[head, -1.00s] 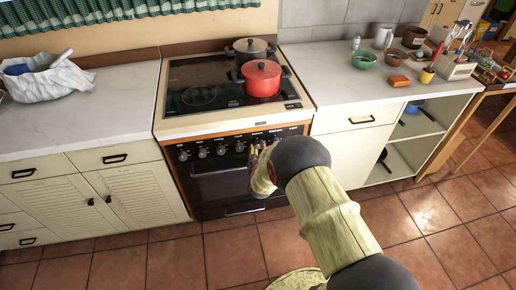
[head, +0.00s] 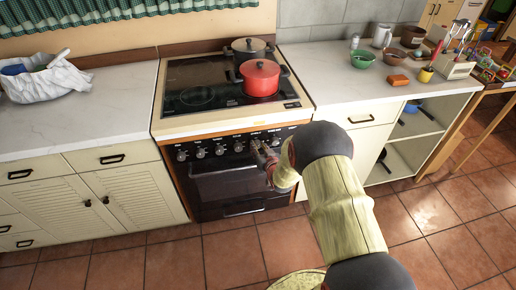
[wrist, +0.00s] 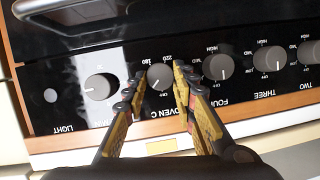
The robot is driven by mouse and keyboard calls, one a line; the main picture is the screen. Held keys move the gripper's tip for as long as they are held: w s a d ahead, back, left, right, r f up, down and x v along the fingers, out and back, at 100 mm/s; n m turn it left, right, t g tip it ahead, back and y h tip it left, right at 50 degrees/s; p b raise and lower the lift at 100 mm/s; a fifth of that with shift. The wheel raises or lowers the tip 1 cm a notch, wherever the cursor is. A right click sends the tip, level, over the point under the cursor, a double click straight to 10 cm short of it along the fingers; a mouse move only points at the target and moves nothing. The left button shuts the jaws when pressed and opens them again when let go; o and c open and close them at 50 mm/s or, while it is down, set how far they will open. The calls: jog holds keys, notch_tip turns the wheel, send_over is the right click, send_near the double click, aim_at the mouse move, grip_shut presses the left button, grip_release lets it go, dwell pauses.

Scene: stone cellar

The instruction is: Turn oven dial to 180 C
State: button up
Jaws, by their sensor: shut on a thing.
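The oven dial (wrist: 160,77) is a round grey knob on the black control panel, labelled OVEN C, and the wrist view shows it upside down. Numbers 180 and 220 are printed around it. Its light pointer mark seems to face the lower left in that view, away from 180. My gripper (wrist: 157,86) has one finger on each side of the dial and is shut on it. In the head view my gripper (head: 264,157) is at the right part of the oven's (head: 225,185) knob row, and it hides the dial there.
Neighbouring knobs are the LIGHT side knob (wrist: 97,87) and the FOUR knob (wrist: 218,67), close beside my fingers. A red pot (head: 261,79) and a dark pot (head: 249,50) stand on the hob above. The tiled floor (head: 150,262) before the oven is clear.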

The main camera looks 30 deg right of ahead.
jog(key=m, duration=0.1)
jog(key=m+y, duration=0.1)
jog(key=m+t, duration=0.1)
jog(key=m, duration=0.1)
jog(key=shift+s+d+f+y, duration=0.1)
jog(key=shift+d+f+y, duration=0.15)
jog(key=shift+y, duration=0.15)
jog(key=m+t+y, duration=0.1)
jog(key=m, duration=0.2)
jog(key=shift+f+m, duration=0.15)
jog(key=shift+m, duration=0.15)
jog(key=m, duration=0.1)
jog(key=m+t, duration=0.1)
jog(key=m, duration=0.1)
jog(key=m+t, duration=0.1)
jog(key=shift+d+f+m+y, duration=0.1)
jog(key=shift+f+m+y, duration=0.15)
jog(key=shift+m+y, duration=0.15)
jog(key=shift+f+m+t+h+b, duration=0.15)
jog(key=shift+m+t+b, duration=0.3)
jog(key=shift+m, duration=0.9)
jog(key=shift+m+t+h+b, duration=0.25)
jog(key=shift+m+t, duration=0.3)
jog(key=shift+m, duration=0.8)
jog(key=shift+c, duration=0.2)
jog(key=o, duration=1.2)
jog(key=shift+c, duration=0.2)
